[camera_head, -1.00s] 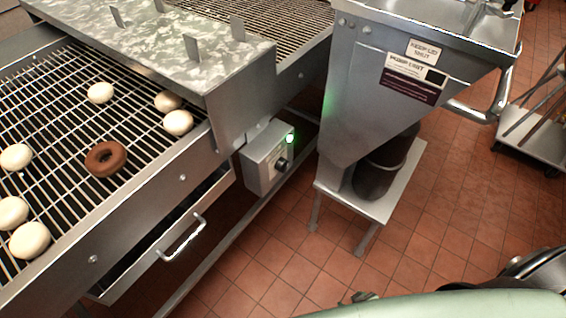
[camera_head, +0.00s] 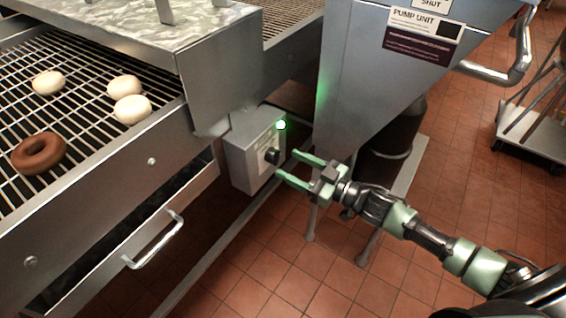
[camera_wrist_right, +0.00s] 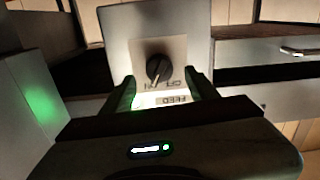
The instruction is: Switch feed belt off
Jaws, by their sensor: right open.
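The feed belt's grey control box (camera_head: 243,153) hangs on the side of the conveyor frame. It has a black rotary knob (camera_head: 271,155) and a lit green lamp (camera_head: 281,125). In the right wrist view the knob (camera_wrist_right: 159,69) sits on a pale plate above an upside-down label reading FEED, with OFF and ON marks. Its pointer appears to be towards ON. My right gripper (camera_head: 291,169) is open, its green fingers pointing at the box just short of the knob. In the wrist view the knob is between and beyond the fingertips. My left gripper is out of view.
The wire belt (camera_head: 75,110) carries pale doughnuts (camera_head: 132,109) and a brown one (camera_head: 38,153). A drawer handle (camera_head: 155,241) sticks out below. The metal pump unit hopper (camera_head: 370,85) stands close to the right of the box, over a small stand (camera_head: 412,165).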

